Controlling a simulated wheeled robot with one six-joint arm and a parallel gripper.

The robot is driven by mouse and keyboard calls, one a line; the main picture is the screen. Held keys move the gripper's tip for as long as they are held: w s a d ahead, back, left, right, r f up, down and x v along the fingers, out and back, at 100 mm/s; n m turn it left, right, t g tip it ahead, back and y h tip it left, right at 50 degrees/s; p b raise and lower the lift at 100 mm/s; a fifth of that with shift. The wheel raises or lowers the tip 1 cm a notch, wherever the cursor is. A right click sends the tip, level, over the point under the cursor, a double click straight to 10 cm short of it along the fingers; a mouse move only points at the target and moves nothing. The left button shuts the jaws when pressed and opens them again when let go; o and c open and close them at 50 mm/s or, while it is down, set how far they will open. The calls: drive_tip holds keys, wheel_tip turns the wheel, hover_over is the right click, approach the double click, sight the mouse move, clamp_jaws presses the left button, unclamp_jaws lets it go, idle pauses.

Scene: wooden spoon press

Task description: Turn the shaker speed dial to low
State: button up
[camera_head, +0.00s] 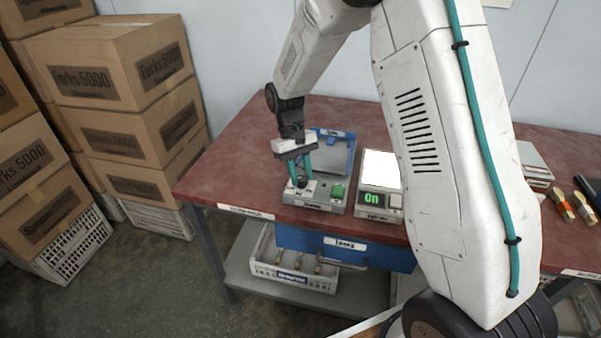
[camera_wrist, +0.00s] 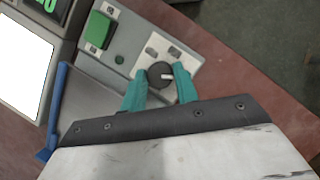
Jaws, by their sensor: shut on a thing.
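The shaker (camera_head: 318,201) stands near the table's front edge, with a grey control panel, a green button (camera_head: 337,191) and a blue-edged tray behind. In the wrist view, its speed dial (camera_wrist: 156,72) is a round dark knob with a white pointer mark towards the right of the picture. My gripper (camera_head: 300,181) reaches down to the panel from above. In the wrist view, its teal fingers (camera_wrist: 160,80) stand on either side of the dial and are shut on it. The small labels around the dial are too blurred to read.
A lit white panel (camera_head: 381,168) with a green "On" display stands right of the shaker on the red table (camera_head: 243,150). Orange-and-black tools (camera_head: 562,206) lie at the far right. Cardboard boxes (camera_head: 120,90) are stacked at the left. Free tabletop lies left of the shaker.

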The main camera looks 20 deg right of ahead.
drive_tip(key=o, duration=1)
drive_tip(key=v, duration=0.7)
drive_tip(key=shift+w+r, duration=0.2)
drive_tip(key=shift+r, duration=0.15)
